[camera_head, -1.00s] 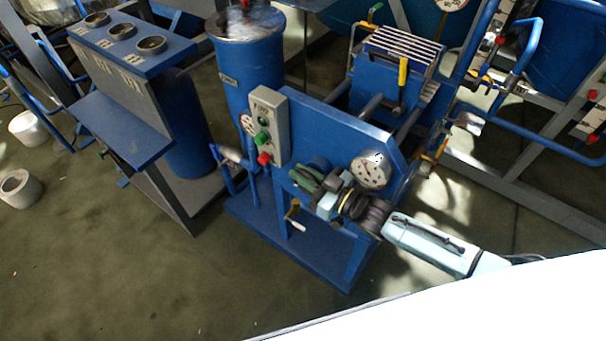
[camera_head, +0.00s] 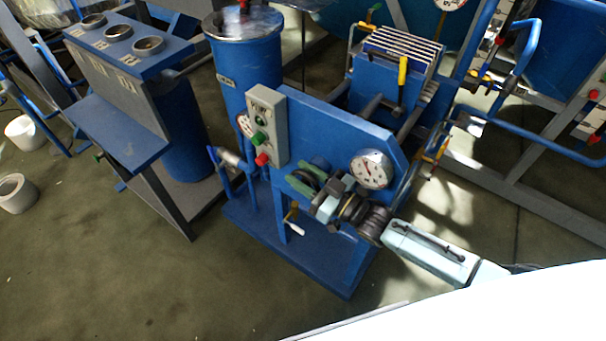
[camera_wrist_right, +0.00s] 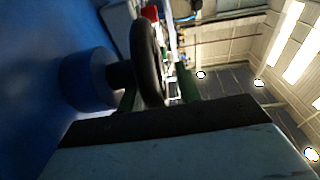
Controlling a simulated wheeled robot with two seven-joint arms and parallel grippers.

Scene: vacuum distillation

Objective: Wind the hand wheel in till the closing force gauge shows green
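The dark hand wheel (camera_head: 307,177) is on the front of the blue press frame (camera_head: 335,132), partly hidden by my right gripper. My right gripper (camera_head: 318,187) has its green fingers spread on either side of the wheel. In the right wrist view the black wheel rim (camera_wrist_right: 150,62) stands between the green fingers (camera_wrist_right: 160,92), with a gap visible towards the right-hand finger. The round closing force gauge (camera_head: 371,169) is to the right of the wheel, with a white face; its needle and colours are too small to read surely. My left gripper is not in view.
A grey control box (camera_head: 267,125) with green and red buttons stands just left of the wheel. A blue tank (camera_head: 250,72) is behind it. A small crank handle (camera_head: 294,226) sticks out below. Floor at the front left is clear.

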